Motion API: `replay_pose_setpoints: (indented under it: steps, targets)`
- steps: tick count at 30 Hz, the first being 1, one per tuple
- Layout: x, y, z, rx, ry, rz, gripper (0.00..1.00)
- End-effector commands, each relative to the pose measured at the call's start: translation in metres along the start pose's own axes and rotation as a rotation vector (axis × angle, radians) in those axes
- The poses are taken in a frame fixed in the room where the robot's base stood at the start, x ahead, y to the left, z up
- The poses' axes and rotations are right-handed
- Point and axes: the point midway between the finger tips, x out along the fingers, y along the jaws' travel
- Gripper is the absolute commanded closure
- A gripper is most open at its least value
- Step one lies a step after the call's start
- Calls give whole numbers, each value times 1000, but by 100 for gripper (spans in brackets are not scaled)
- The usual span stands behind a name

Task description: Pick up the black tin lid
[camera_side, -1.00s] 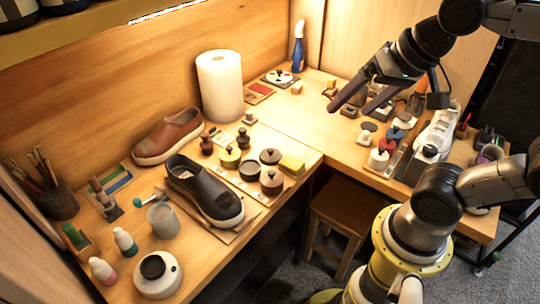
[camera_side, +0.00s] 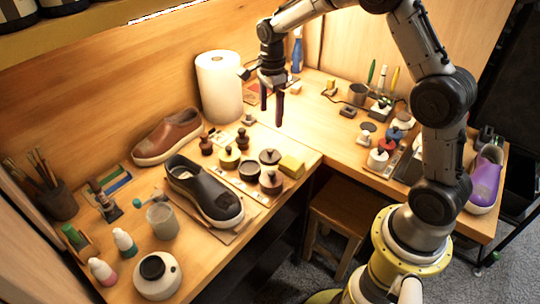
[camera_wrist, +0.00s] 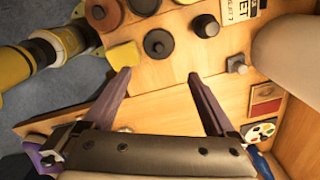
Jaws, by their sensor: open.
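My gripper (camera_side: 272,114) is open and empty, with its fingers pointing down above the table near the row of tins. In the wrist view my gripper (camera_wrist: 160,76) has its fingers wide apart over bare wood. A dark round lid with a knob (camera_side: 270,156), likely the black tin lid, lies beside the yellow sponge (camera_side: 292,166). In the wrist view this dark lid (camera_wrist: 158,43) is just beyond the space between my fingertips, apart from them.
A white paper roll (camera_side: 219,86) stands behind the tins. A black shoe (camera_side: 203,190) and a brown shoe (camera_side: 168,137) are to the left. A yellow tin (camera_side: 229,157) stands between the shoe and the lid. Open table lies right of my fingers.

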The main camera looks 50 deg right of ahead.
Motion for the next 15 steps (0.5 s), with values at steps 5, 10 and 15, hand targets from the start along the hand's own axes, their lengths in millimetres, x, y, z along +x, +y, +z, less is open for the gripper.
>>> replay_pose_setpoints:
  steps: [5, 10, 15]
  targets:
    - [21, 2, -5, 9, 5, 23, 9]
    - [53, 3, -4, 7, 5, 25, 9]
    - [81, 3, -4, 7, 5, 22, 9]
